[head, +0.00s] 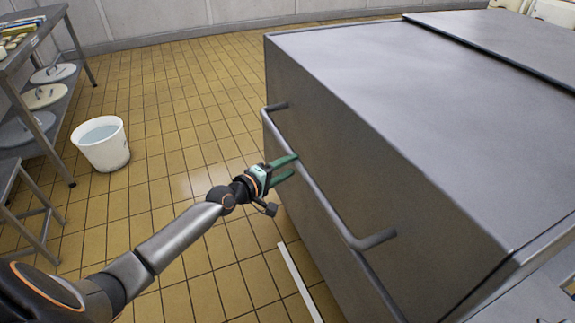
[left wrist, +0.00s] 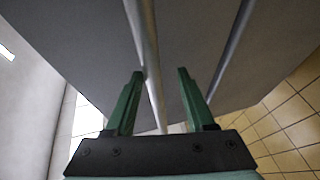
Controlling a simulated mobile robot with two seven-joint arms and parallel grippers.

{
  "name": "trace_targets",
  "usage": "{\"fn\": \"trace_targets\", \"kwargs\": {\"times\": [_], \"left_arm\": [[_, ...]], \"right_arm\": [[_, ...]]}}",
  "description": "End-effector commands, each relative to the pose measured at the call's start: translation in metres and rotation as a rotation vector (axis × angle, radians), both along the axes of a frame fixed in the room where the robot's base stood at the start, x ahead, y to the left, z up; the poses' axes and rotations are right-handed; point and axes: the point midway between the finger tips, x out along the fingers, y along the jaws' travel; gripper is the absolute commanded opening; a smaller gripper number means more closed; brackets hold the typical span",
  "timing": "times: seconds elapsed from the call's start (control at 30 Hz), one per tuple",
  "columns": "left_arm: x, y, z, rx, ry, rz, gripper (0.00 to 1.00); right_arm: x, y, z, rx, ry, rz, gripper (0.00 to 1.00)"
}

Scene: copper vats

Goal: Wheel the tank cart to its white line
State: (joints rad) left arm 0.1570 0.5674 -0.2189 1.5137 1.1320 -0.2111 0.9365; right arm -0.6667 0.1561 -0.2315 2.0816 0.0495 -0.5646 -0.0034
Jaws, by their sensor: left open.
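The tank cart (head: 385,75) is a large grey metal box filling the right of the head view. A grey bar handle (head: 322,203) runs along its near left side. My left gripper (head: 293,166), with green fingers, is at the handle. In the left wrist view the handle bar (left wrist: 148,50) runs between the open fingers of the left gripper (left wrist: 160,72), closer to the left finger; I cannot tell whether it touches. A white line (head: 298,283) lies on the floor beside the cart, below the handle. My right gripper is out of view.
A white bucket of water (head: 102,143) stands on the tan tiled floor to the left. A metal shelf table (head: 35,40) with lids on its lower shelf is at the far left. The floor between bucket and cart is clear. A pale wall closes the back.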

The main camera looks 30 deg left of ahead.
Motion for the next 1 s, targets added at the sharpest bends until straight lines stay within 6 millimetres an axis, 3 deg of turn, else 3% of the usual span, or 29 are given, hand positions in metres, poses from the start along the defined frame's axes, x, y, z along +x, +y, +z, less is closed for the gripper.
{"fn": "trace_targets", "kwargs": {"times": [0.43,1.0], "left_arm": [[-0.008,0.002,0.005,-0.001,-0.005,0.001,0.59],[-0.094,0.025,0.019,0.001,0.0,-0.001,0.59]], "right_arm": [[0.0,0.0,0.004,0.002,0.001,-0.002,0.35],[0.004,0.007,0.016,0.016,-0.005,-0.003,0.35]]}}
